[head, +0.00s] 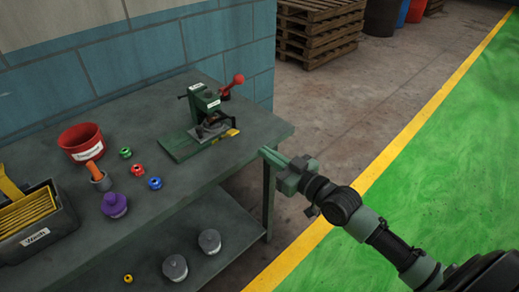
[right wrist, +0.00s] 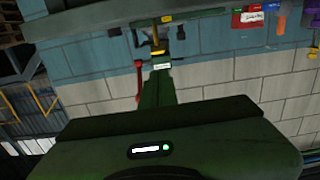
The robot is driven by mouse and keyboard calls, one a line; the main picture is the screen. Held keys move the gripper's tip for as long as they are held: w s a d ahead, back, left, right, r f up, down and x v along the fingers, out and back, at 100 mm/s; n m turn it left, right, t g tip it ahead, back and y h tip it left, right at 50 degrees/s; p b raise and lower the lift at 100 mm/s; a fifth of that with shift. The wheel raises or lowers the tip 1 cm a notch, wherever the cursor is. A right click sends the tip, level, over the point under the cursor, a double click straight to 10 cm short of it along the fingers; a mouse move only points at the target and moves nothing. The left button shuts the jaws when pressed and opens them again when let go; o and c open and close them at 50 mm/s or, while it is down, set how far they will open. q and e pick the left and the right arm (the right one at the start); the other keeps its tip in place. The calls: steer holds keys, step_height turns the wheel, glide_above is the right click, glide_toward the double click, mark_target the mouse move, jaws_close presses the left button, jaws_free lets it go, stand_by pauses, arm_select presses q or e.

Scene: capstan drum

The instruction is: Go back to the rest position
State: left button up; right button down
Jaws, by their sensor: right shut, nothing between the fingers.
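My right gripper (head: 266,153) is in the head view, just off the right end of the grey workbench (head: 225,170). Its fingers point left toward the bench end and are shut with nothing between them. It is apart from the green device with the red-knobbed lever (head: 207,108), which stands at the bench's right end. In the right wrist view my shut green fingers (right wrist: 157,88) point away from the camera, and the scene looks upside down. The red lever (right wrist: 138,75) shows just left of the fingers there. My left gripper is not in view.
The bench holds a red bin (head: 82,143), a black bin (head: 38,225), a purple weight (head: 114,205) and small coloured spools. Two grey weights (head: 209,241) sit on the lower shelf. Wooden pallets (head: 318,30) stand behind. Green floor (head: 450,160) at right is clear.

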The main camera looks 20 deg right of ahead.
steer(key=shift+s+d+f, duration=0.1)
steer(key=shift+s, duration=0.05)
stand_by(0.4)
steer(key=s+d+f+m+g+h, duration=0.1)
steer(key=d+f+g+h, duration=0.15)
steer(key=f, duration=0.85)
steer(key=s+d+f+m+g+h, duration=0.1)
steer(key=s+d+f+h, duration=0.15)
steer(key=f, duration=0.85)
steer(key=s+d+f+g, duration=0.15)
steer(key=s+f, duration=0.25)
steer(key=f, duration=0.4)
steer(key=s+f+g, duration=0.2)
steer(key=s+f, duration=0.3)
steer(key=f, duration=0.4)
steer(key=s+a+f+g, duration=0.2)
steer(key=s+f, duration=0.4)
steer(key=s, duration=0.5)
steer(key=s+a+f+g, duration=0.3)
steer(key=s+f, duration=0.4)
steer(key=s, duration=0.5)
steer(key=s+a+f+g+h, duration=0.1)
steer(key=s+a+f+g, duration=0.2)
steer(key=s+f, duration=0.4)
steer(key=s, duration=0.4)
steer(key=shift+s+g, duration=0.35)
steer(key=shift+g, duration=0.05)
